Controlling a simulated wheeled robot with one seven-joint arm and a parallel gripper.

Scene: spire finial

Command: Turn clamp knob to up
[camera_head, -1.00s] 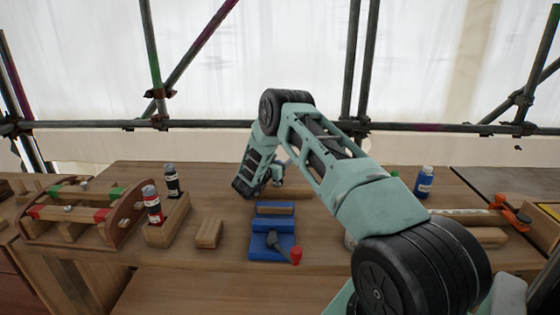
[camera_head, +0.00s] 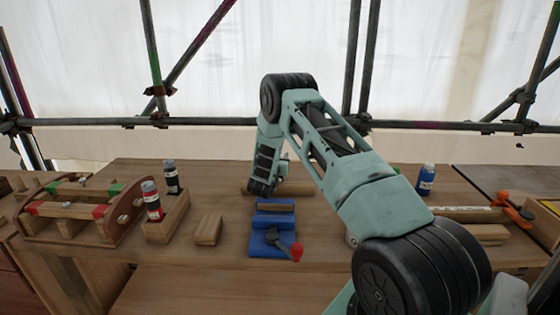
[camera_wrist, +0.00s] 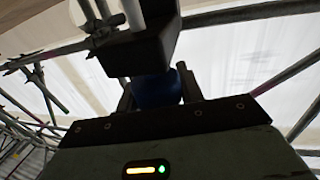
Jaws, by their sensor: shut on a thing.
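My gripper (camera_wrist: 157,98) shows in the wrist view with a finger on each side of a dark blue rounded piece (camera_wrist: 157,88); it is shut on this piece. The piece sits just below a dark block (camera_wrist: 140,48) with pale rods on top. I cannot tell for sure that the blue piece is the clamp knob. In the head view my wrist is low over the back of the bench, behind a blue vise (camera_head: 265,246); the fingertips are hidden there.
Scaffold tubes (camera_head: 220,123) cross behind the bench. The front left bench top is fairly clear.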

